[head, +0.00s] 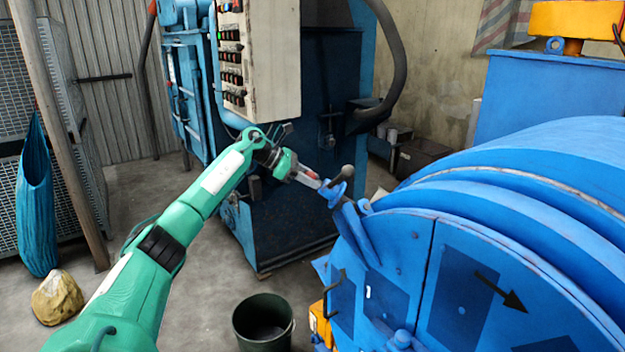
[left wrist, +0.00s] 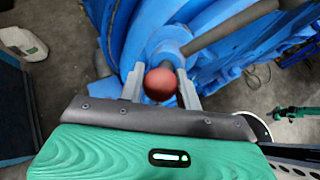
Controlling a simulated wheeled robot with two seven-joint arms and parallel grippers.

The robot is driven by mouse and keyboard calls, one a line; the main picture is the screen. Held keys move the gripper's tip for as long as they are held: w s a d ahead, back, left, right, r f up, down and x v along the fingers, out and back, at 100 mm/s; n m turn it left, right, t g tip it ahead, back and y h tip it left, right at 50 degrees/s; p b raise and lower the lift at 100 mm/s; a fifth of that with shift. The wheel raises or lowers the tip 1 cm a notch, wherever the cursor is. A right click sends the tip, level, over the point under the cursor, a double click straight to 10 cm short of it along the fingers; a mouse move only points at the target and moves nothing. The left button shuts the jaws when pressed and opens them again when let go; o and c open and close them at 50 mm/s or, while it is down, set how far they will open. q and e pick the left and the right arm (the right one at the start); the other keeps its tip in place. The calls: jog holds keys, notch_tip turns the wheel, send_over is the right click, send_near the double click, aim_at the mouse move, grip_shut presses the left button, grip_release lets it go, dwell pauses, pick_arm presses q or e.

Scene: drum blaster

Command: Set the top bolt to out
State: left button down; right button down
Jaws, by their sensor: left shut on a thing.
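The top bolt (head: 345,174) sits in a blue mount at the upper left edge of the blue drum housing. In the head view it shows a short dark handle with a rounded end. My left gripper (head: 322,184) reaches it from the left and is shut on it. In the left wrist view, a reddish-brown ball knob (left wrist: 160,84) is between the two grey fingers of the left gripper (left wrist: 160,92). Behind the knob are a blue collar and a grey rod (left wrist: 235,24) running to the upper right. How far the bolt is slid is hard to tell.
The blue drum housing (head: 520,190) fills the right side. A control cabinet (head: 272,60) stands behind my left arm. A dark bucket (head: 263,322) and a yellowish rock (head: 57,298) are on the floor.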

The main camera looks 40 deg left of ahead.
pick_arm(q)
jog(key=shift+r, duration=0.1)
jog(key=c, duration=1)
grip_release()
jog(key=shift+s+a, duration=0.1)
jog(key=shift+a, duration=0.05)
jog(key=b+v, duration=0.4)
jog(key=v, duration=0.9)
jog(key=shift+r, duration=0.2)
jog(key=shift+s+a, duration=0.1)
jog(key=shift+a, duration=0.05)
